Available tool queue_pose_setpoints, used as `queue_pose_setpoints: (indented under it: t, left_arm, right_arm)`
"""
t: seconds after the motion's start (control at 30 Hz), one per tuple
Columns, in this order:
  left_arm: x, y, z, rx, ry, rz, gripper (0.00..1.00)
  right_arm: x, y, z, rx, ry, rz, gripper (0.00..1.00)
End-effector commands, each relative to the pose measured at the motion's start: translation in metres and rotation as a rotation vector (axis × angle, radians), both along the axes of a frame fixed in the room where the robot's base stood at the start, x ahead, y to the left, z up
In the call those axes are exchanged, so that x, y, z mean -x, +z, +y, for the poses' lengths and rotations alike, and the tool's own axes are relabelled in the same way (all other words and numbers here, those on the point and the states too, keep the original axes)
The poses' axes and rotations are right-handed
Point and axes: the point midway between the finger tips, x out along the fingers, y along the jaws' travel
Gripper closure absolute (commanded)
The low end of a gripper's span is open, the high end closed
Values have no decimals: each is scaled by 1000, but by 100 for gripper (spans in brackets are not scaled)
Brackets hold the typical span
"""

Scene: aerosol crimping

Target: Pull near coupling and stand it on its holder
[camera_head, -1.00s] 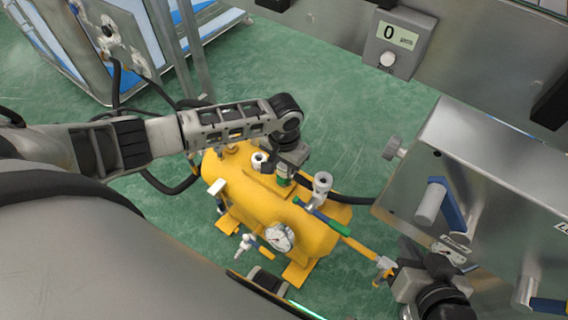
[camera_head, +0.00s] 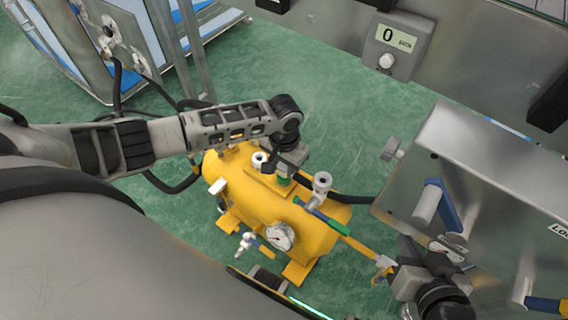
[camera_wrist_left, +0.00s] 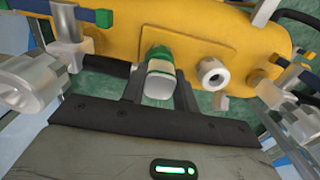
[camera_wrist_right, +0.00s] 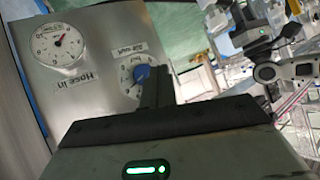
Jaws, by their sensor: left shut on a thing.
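My left gripper (camera_head: 284,167) is over the top of the yellow tank (camera_head: 310,235). In the left wrist view its fingers (camera_wrist_left: 159,92) stand on either side of a coupling with a green band and a pale end (camera_wrist_left: 160,82), and it is shut on it. The coupling appears upright at the tank's top plate. I cannot tell whether it is seated or free. I cannot make out a holder for certain. My right gripper (camera_wrist_right: 158,85) looks shut, its tips beside a blue knob (camera_wrist_right: 141,73). I see nothing held in it.
A silver port (camera_wrist_left: 212,72) stands beside the coupling. A silver valve (camera_head: 322,181) with a green lever and a pressure gauge (camera_head: 280,236) are on the tank. A metal cabinet (camera_head: 490,170) fills the right. Green floor lies open behind the tank.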

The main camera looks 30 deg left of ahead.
Motion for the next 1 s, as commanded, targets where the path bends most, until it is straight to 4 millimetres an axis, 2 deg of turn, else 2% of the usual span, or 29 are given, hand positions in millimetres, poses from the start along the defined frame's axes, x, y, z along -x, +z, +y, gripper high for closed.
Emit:
queue_pose_setpoints:
  t: [0.13, 0.17, 0.2, 0.23, 0.57, 0.73, 0.8, 1.0]
  left_arm:
    - [0, -1, 0, 1, 0, 0, 100]
    - [0, -1, 0, 1, 0, -1, 62]
    - [0, -1, 0, 1, 0, -1, 51]
    - [0, -1, 0, 1, 0, -1, 45]
    - [0, -1, 0, 0, 0, 0, 45]
    - [0, -1, 0, 0, 0, 0, 45]
    - [-1, 18, 0, 1, 0, -3, 45]
    - [0, 54, 0, 1, -1, -2, 45]
  right_arm:
    - [0, 3, 0, 0, 0, 0, 100]
    - [0, 2, 0, 0, 0, 0, 100]
    - [0, 2, 0, 0, 0, 0, 100]
    - [0, 2, 0, 0, 0, 0, 100]
    - [1, 2, -2, 3, -9, -5, 100]
    - [12, 6, -21, 30, -66, -43, 100]
    - [12, 21, -24, 34, -75, -66, 100]
    - [14, 45, -29, 37, -93, -106, 100]
